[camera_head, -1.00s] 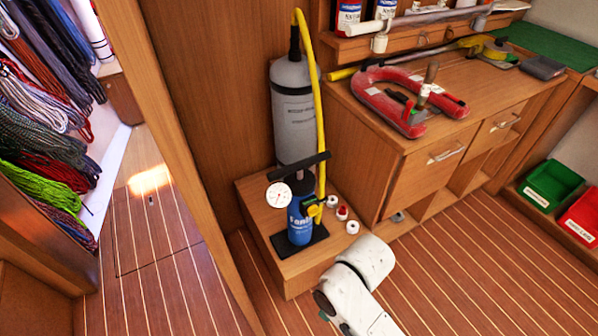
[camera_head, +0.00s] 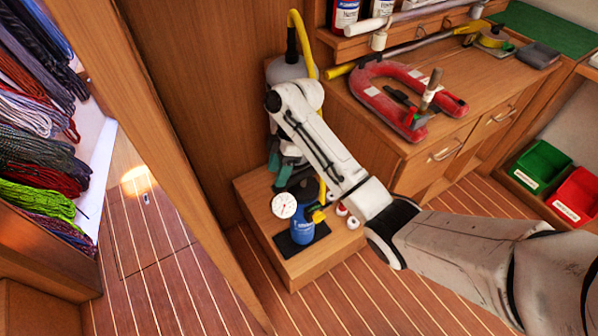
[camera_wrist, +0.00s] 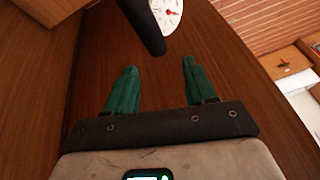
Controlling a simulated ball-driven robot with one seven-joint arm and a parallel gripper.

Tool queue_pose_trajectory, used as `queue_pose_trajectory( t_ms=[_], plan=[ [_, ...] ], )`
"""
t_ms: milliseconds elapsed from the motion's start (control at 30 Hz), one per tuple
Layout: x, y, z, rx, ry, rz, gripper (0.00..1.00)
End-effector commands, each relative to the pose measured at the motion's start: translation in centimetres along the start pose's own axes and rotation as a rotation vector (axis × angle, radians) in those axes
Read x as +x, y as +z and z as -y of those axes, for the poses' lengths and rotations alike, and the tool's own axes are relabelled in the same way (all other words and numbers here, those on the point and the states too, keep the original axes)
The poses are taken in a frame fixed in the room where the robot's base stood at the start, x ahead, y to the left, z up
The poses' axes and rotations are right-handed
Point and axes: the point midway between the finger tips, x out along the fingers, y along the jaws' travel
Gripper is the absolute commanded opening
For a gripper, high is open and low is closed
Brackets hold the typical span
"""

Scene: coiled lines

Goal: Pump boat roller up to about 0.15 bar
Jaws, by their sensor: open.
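The grey boat roller (camera_head: 285,69) stands upright at the back of the wooden step, mostly hidden behind my arm. The pump is blue (camera_head: 302,221), on a black foot plate in front of it, with a yellow hose (camera_head: 298,32) that shows again near the roller's top. Its round white gauge (camera_head: 284,205) is too small to read; it also shows in the wrist view (camera_wrist: 168,12). My gripper (camera_head: 280,165) is open above the pump. In the wrist view, the black pump handle (camera_wrist: 143,25) ends just beyond and between my gripper's green fingers (camera_wrist: 159,65), not clasped.
Small caps (camera_head: 353,222) lie on the wooden step (camera_head: 290,269) beside the pump. A wooden panel (camera_head: 165,100) rises close on the left. Green (camera_head: 541,166) and red bins are far right.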

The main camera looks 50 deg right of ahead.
Motion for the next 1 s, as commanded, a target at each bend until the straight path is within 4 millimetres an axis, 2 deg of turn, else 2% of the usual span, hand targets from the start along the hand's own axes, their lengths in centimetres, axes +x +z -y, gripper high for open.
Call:
queue_pose_trajectory(
  t_ms=[33, 200, 300, 400, 567, 1000],
  plan=[
    [-1.4, 1.4, -0.9, -0.022, -0.013, 0.010, 0.55],
    [-5.2, 5.8, -2.4, -0.112, -0.076, 0.025, 0.55],
    [-6.5, 7.5, -2.7, -0.143, -0.101, 0.027, 0.55],
    [-6.9, 8.2, -2.7, -0.157, -0.113, 0.027, 0.55],
    [-5.5, 8.2, -2.5, -0.158, -0.117, 0.025, 0.55],
    [1.9, 8.4, -1.6, -0.157, -0.116, 0.026, 0.55]
  ],
)
